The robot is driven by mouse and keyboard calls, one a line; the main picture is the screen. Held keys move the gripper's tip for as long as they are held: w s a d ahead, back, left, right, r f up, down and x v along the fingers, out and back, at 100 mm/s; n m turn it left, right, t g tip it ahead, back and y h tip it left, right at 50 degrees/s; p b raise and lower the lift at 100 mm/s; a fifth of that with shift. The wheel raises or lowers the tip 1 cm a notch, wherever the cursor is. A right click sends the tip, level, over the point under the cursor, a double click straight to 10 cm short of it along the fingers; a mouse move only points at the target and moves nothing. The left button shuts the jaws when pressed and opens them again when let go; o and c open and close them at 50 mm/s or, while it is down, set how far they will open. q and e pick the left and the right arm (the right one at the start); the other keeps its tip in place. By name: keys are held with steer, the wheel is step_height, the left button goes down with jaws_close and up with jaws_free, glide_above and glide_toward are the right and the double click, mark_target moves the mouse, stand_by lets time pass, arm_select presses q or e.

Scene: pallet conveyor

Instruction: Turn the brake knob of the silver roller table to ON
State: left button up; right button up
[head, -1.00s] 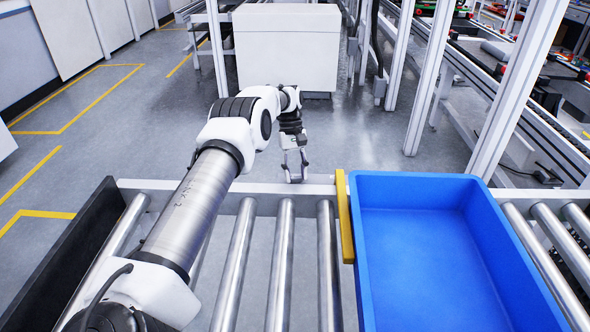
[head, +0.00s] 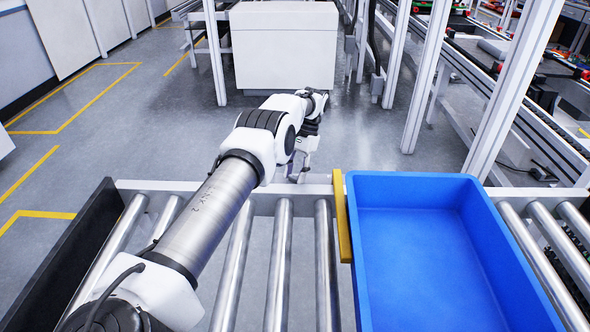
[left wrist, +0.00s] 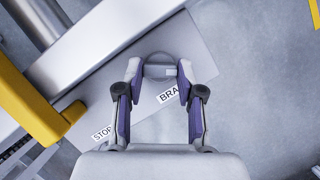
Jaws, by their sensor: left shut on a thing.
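The silver roller table (head: 281,265) lies across the front of the head view. In the left wrist view, a grey panel on its far side carries labels reading "BRA" (left wrist: 170,95) and "STOP" (left wrist: 103,133), partly covered. The round grey brake knob (left wrist: 160,66) sits between my left fingertips. My left gripper (left wrist: 158,75) is shut on the knob, one finger on each side; in the head view it (head: 299,168) reaches past the table's far rail. The knob is hidden in the head view, and its setting cannot be read. My right gripper is not in view.
A blue bin (head: 440,250) stands on the rollers at right. A yellow stop bar (head: 342,215) is beside it, and shows near the panel in the left wrist view (left wrist: 35,100). A white cabinet (head: 285,45) and posts stand beyond; the floor at left is open.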

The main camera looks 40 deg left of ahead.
arm_select(q)
steer(key=shift+d+m+y+p, duration=0.1)
steer(key=shift+m+y+p, duration=0.35)
steer(key=shift+m, duration=0.55)
steer(key=o, duration=1.1)
steer(key=shift+o, duration=0.2)
step_height(320, 180, up, 10)
